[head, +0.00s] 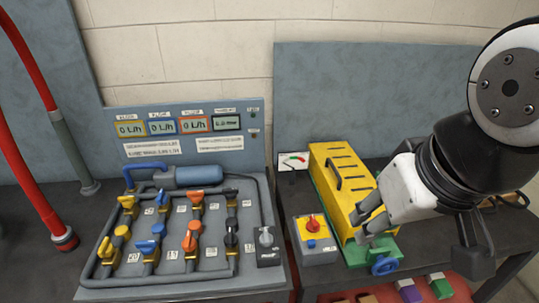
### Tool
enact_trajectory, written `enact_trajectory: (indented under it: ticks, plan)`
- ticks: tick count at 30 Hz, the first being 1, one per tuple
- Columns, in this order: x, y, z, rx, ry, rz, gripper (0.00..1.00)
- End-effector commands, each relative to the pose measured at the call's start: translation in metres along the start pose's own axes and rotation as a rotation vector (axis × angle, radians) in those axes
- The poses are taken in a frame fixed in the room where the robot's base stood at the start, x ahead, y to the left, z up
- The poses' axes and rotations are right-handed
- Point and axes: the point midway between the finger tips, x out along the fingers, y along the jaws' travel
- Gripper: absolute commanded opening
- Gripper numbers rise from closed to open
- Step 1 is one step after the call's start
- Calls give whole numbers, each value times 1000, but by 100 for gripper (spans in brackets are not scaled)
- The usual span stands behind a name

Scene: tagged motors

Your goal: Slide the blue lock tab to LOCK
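A small box (314,249) with a yellow face stands on the right bench and carries a red rotary knob (313,224). A small blue tab (311,244) sits just below the knob; its position and any LOCK marking are too small to read. My gripper (359,227) is to the right of the box, in front of the yellow machine's near end. Its two dark fingers are spread apart with nothing visible between them. It is apart from the blue tab in the picture.
The yellow machine (337,177) on a green base has a blue handwheel (384,266) at its near end. A gauge (294,160) stands behind the box. A valve panel (183,277) with pipes fills the left bench. Coloured blocks (411,293) lie at the lower right.

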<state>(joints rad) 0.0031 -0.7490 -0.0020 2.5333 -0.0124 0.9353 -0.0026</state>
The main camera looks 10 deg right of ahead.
Motion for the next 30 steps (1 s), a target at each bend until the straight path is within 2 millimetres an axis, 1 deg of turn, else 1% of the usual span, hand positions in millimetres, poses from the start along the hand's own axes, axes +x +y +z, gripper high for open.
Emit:
enact_trajectory:
  ticks: [3, 5, 6, 7, 8, 11, 14, 17, 23, 29, 30]
  plan:
    - [1, 0, 0, 0, -1, 0, 32]
    - [1, 0, 0, -1, -1, 0, 18]
    - [1, 0, -1, -7, -3, 0, 9]
    - [2, 0, -2, -14, -6, 0, 2]
    - [4, -1, -3, -24, -10, -1, 0]
    - [12, -3, -11, -88, -35, -2, 0]
    - [27, -7, -23, -197, -75, -5, 0]
    - [46, -13, -38, -335, -124, -10, 0]
    - [89, -30, -65, -621, -220, -28, 0]
    - [138, -51, -87, -911, -315, -55, 0]
    - [148, -56, -91, -969, -333, -62, 0]
